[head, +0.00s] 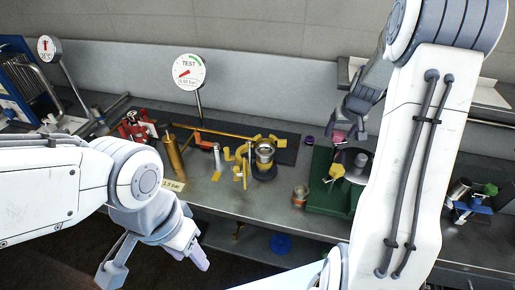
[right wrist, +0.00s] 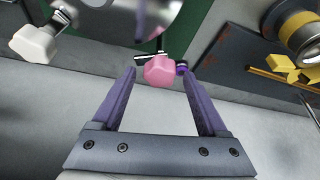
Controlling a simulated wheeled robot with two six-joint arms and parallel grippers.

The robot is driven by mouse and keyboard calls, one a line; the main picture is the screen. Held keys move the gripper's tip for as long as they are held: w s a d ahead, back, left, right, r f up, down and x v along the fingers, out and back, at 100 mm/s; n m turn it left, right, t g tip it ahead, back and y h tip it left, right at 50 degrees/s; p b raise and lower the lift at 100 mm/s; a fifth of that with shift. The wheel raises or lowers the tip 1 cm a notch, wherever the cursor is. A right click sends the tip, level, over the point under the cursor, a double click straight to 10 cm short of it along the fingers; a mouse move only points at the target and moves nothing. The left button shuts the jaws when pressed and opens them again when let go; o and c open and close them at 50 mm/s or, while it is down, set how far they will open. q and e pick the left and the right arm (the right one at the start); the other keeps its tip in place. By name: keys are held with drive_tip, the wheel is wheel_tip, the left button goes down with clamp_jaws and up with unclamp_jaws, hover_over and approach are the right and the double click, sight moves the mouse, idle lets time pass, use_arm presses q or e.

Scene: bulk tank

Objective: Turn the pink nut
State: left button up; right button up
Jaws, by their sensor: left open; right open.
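The pink nut (right wrist: 160,70) shows in the right wrist view between and just beyond the fingertips of my open right gripper (right wrist: 159,75); I cannot tell whether the fingers touch it. In the head view the pink nut (head: 338,136) sits at the back of the green base (head: 330,198), partly hidden by my right gripper (head: 350,122). My left gripper (head: 160,268) is open and empty in front of the bench at the lower left, away from the nut.
A yellow nut (head: 337,172) is on the green base's near side. Yellow pipework and a brass fitting (head: 264,152) are left of the base. A copper cup (head: 300,195) and a purple ring (head: 309,140) are nearby.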

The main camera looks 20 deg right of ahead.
drive_tip(key=shift+s+r+m, duration=0.1)
drive_tip(key=shift+r+m, duration=0.2)
drive_tip(key=shift+r, duration=0.15)
drive_tip(key=a+b+v, duration=0.1)
drive_tip(key=b+v, duration=0.1)
drive_tip(key=v, duration=0.8)
use_arm(q)
drive_tip(key=shift+f+p, duration=0.15)
drive_tip(key=shift+p, duration=0.25)
use_arm(e)
drive_tip(key=s+a+f+n+g+y, duration=0.1)
drive_tip(key=s+a+n, duration=0.2)
drive_tip(key=a, duration=1)
drive_tip(key=s+a+f+n+g+y, duration=0.1)
drive_tip(key=s+a+n, duration=0.3)
drive_tip(key=a, duration=1)
drive_tip(key=shift+s+a+y, duration=0.25)
drive_tip(key=shift+s+y, duration=0.15)
drive_tip(key=shift+s, duration=0.4)
drive_tip(key=shift+f, duration=0.1)
